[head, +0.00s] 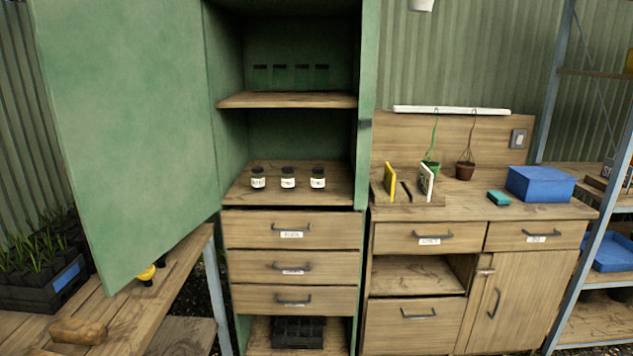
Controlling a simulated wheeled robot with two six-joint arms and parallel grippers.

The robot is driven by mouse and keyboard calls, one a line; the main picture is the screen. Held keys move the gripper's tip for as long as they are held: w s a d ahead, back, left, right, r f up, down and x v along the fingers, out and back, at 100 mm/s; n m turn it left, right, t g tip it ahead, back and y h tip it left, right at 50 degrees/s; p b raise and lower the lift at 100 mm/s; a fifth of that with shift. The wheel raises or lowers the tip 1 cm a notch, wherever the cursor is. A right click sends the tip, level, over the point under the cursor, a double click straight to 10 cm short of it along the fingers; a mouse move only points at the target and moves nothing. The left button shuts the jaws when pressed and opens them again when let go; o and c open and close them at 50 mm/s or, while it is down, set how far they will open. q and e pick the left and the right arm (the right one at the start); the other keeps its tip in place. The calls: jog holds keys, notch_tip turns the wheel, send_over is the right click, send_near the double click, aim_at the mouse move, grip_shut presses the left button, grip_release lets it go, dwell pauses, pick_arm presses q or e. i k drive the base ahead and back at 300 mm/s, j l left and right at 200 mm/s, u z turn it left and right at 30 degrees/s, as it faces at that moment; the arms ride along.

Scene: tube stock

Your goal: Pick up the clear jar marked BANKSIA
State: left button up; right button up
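The label print is too small to read, so I cannot tell which is marked BANKSIA. Neither of my grippers is in view.
The cabinet's green door (125,130) stands open to the left, over a wooden bench (130,325). Labelled drawers (290,235) sit below the jars, shut. Small pots (465,171) hang behind.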

aim_at(318, 177)
jog(key=i+l, duration=0.5)
jog(key=i, duration=0.2)
jog(key=i+l+u, duration=0.1)
jog(key=i+l, duration=0.4)
jog(key=i, duration=0.2)
